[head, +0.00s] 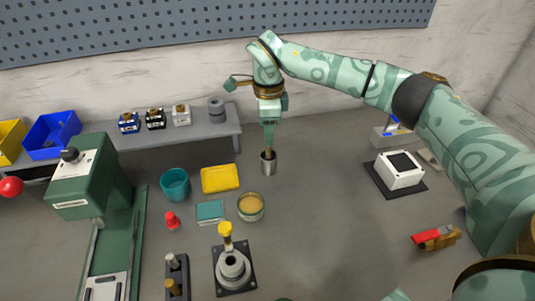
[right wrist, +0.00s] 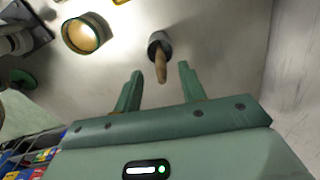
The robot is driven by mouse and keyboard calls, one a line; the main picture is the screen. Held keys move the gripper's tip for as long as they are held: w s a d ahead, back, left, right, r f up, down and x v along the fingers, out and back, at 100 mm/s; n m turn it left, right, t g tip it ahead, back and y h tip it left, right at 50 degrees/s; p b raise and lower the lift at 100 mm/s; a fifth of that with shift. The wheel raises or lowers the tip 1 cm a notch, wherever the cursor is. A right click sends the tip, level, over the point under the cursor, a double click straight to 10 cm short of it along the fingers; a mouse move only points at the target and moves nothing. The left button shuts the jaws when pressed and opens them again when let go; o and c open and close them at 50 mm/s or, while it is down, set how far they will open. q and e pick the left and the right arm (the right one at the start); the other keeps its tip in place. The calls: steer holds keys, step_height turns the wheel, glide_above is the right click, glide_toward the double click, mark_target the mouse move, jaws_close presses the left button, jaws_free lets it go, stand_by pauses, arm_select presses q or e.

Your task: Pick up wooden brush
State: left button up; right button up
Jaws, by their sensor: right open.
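The wooden brush (right wrist: 161,70) shows as a brown tapered handle standing up out of a small grey cup (right wrist: 158,40); its lower end is hidden inside. In the head view the cup (head: 268,167) stands on the table below my right gripper (head: 268,146), with the handle's top (head: 269,154) just under the fingers. In the right wrist view the handle lies between and slightly beyond the open fingertips of my right gripper (right wrist: 160,73), apparently touching neither. My left gripper is not in view.
A bowl with tan contents (head: 250,207), a yellow tray (head: 220,178) and a teal cup (head: 175,184) stand left of the grey cup. A grey shelf (head: 205,133) is behind left. A white box (head: 400,170) and a red-and-brown item (head: 436,237) lie right. The table between is clear.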

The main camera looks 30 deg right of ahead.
mark_target(269, 157)
steer(key=shift+f, duration=0.7)
step_height(269, 157, down, 4)
steer(key=shift+w+d+f+b, duration=0.15)
steer(key=shift+f+b, duration=0.1)
steer(key=shift+b, duration=0.7)
steer(key=shift+r, duration=0.1)
jaws_close()
